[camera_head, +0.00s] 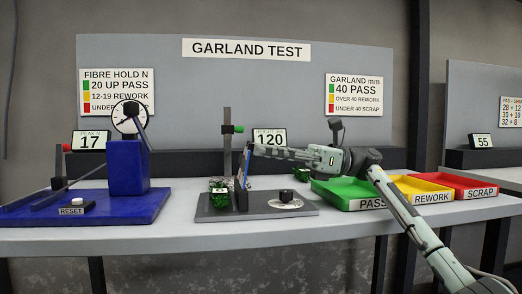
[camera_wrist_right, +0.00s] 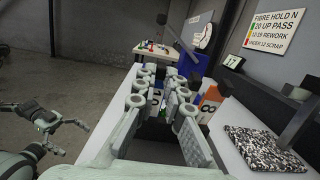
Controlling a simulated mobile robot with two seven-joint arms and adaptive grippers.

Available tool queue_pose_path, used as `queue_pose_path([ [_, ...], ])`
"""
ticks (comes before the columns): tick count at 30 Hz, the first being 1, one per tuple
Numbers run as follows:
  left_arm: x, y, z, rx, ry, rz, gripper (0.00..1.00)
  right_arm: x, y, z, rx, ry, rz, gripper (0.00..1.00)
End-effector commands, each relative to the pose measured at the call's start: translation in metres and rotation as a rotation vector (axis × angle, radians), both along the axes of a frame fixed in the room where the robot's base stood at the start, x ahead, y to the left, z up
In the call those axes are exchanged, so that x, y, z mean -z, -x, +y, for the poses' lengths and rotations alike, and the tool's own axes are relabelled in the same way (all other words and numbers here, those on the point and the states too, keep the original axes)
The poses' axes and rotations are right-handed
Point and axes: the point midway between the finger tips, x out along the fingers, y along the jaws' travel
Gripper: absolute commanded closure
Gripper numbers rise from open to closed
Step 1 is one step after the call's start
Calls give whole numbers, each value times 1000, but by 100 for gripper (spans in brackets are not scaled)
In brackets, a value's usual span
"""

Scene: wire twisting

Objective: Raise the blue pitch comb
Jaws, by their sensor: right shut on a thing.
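The blue pitch comb (camera_head: 243,174) shows edge-on as a narrow upright blue piece above the grey fixture base (camera_head: 265,209). My right gripper (camera_head: 256,151) reaches in from the right and is shut at its upper end. In the right wrist view, the right gripper's fingers (camera_wrist_right: 163,100) close around a small blue part with white markings, mostly hidden between them. I cannot tell whether the comb touches the base. My left gripper (camera_wrist_right: 72,134) shows only in the right wrist view, at the left, its fingers apart and empty.
The blue fibre tester (camera_head: 128,167) is left; green, yellow and red trays (camera_head: 345,204) are right.

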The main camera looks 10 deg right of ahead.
Motion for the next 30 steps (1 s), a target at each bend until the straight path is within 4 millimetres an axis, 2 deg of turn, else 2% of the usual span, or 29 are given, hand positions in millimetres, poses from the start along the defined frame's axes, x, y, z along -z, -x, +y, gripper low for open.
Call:
queue_pose_path([
  [1, -1, 0, -1, 2, 4, -9, 0, 13, 0, 0, -5, 21, 9, 100],
  [19, -5, -1, -4, 7, 13, -30, 0, 16, 0, 0, -9, 22, 11, 100],
  [20, -5, -1, -4, 7, 13, -30, 0, 16, 0, 0, -9, 22, 11, 88],
  [24, -5, -1, -4, 7, 13, -30, 0, 13, 1, 0, -8, 19, 9, 70],
  [30, -6, -1, -4, 6, 14, -30, 0, 10, 1, -1, -7, 14, 6, 69],
])
